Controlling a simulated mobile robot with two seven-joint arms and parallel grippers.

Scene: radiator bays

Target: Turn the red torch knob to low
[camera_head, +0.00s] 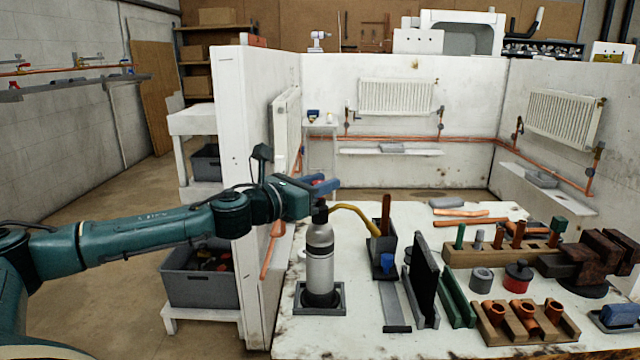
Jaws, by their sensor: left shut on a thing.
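The torch stands upright on the workbench, its grey cylinder (320,255) in a dark square holder (338,308). A curved brass tube (357,213) runs from its top to the right. A small patch of the red torch knob (319,182) shows at the torch top, between the blue fingers of my left gripper (322,187). My left arm reaches in from the left, and the gripper is shut on the knob. The fingers hide most of the knob, so its setting cannot be read. My right gripper is not in view.
A dark open box (383,262) stands just right of the torch, under the tube's end. A black upright plate (424,278), a wooden rack (500,254) and a red-bodied pot (518,280) stand farther right. A white partition wall (243,180) rises behind my left arm.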

